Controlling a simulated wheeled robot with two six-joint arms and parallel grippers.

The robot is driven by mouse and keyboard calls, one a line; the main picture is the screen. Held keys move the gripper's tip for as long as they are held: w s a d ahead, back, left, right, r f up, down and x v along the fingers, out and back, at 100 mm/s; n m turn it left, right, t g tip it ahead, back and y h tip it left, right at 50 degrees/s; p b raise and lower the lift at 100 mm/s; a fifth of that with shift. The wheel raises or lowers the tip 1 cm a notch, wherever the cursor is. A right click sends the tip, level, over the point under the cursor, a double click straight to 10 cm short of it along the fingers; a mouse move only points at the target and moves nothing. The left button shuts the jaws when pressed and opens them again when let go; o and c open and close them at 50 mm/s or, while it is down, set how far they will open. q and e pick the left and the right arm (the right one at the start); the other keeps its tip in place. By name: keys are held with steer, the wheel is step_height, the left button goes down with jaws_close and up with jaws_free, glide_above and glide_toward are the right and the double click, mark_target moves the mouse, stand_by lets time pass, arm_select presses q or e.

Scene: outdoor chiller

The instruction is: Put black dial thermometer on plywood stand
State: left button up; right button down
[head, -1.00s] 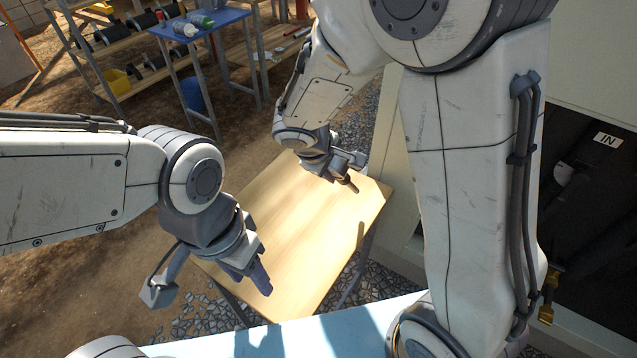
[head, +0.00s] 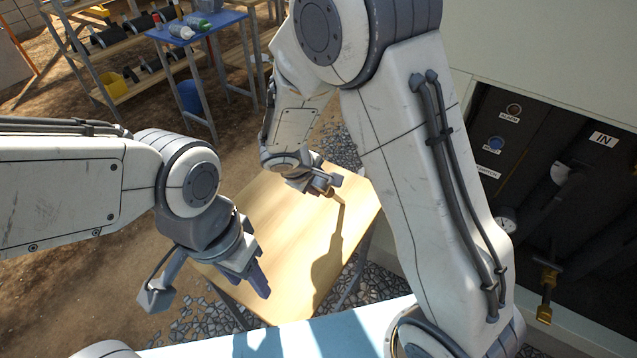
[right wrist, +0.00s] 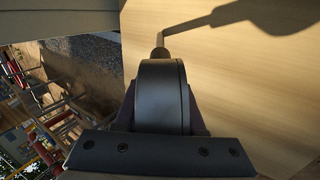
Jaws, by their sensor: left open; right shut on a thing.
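The plywood stand (head: 285,225) is a light wooden tabletop on dark legs in the middle of the head view. Its surface also fills the right part of the right wrist view (right wrist: 225,75). My right gripper (head: 325,187) is above the stand's far part, shut on the black dial thermometer (right wrist: 160,95). The thermometer's black round case is seen edge-on between the fingers, with a short brass-coloured stem pointing away; its face is hidden. Its shadow falls on the plywood, and a gap seems to remain beneath it. My left gripper (head: 257,280) is open and empty by the stand's near left edge.
An open dark cabinet on the right holds a white-faced gauge (head: 507,220), a brass valve (head: 547,290) and an "IN" label (head: 604,139). A blue table (head: 205,24) with bottles and shelving stand behind. The plywood top looks clear of objects.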

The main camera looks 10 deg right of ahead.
steer(key=c, duration=0.5)
jaws_free()
steer(key=shift+a+r+p, duration=0.1)
steer(key=shift+r+p, duration=0.3)
steer(key=v, duration=1.1)
steer(key=shift+s+r+p, duration=0.15)
steer(key=shift+s+p, duration=0.1)
steer(key=shift+p, duration=0.1)
